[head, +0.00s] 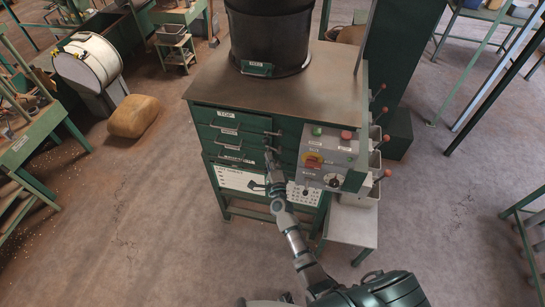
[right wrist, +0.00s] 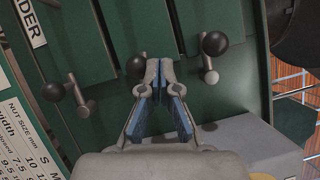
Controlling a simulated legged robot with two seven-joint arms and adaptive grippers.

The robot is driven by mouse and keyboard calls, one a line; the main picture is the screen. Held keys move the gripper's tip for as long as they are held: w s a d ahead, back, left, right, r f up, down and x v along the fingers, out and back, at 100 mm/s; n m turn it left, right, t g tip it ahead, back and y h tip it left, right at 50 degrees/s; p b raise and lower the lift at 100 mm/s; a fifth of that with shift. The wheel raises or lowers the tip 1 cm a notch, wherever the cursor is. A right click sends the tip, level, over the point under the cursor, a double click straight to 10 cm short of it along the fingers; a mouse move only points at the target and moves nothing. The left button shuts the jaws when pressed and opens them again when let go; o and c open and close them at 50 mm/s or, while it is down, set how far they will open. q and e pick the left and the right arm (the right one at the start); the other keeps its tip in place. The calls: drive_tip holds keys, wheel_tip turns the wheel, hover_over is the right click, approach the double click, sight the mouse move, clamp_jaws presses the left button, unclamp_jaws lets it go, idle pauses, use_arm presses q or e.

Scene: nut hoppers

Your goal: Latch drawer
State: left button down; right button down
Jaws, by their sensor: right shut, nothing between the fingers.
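The green cabinet (head: 285,128) has several stacked drawers, including the top drawer (head: 235,120); they look closed. Small metal latches with black ball knobs sit at the drawers' right edge, such as the upper latch (head: 273,133). My right gripper (head: 269,154) is at these latches. In the right wrist view my gripper (right wrist: 160,66) is shut and empty, its tips beside the middle latch knob (right wrist: 136,67). Another latch (right wrist: 213,46) is to its right and one (right wrist: 80,95) to its left. Whether the tips touch the middle latch is unclear. My left gripper is out of view.
A control box (head: 328,160) with buttons and a yellow-red switch is right of the drawers, with red-knobbed levers (head: 380,115) beside it. A black hopper (head: 270,40) stands on top. A brown sack (head: 134,116) lies at the left. The floor in front is clear.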

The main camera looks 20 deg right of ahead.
drive_tip(key=shift+w+a+f+n+g+p, duration=0.25)
drive_tip(key=shift+n+p, duration=0.35)
drive_tip(key=shift+p, duration=0.35)
drive_tip(key=shift+s+f, duration=0.1)
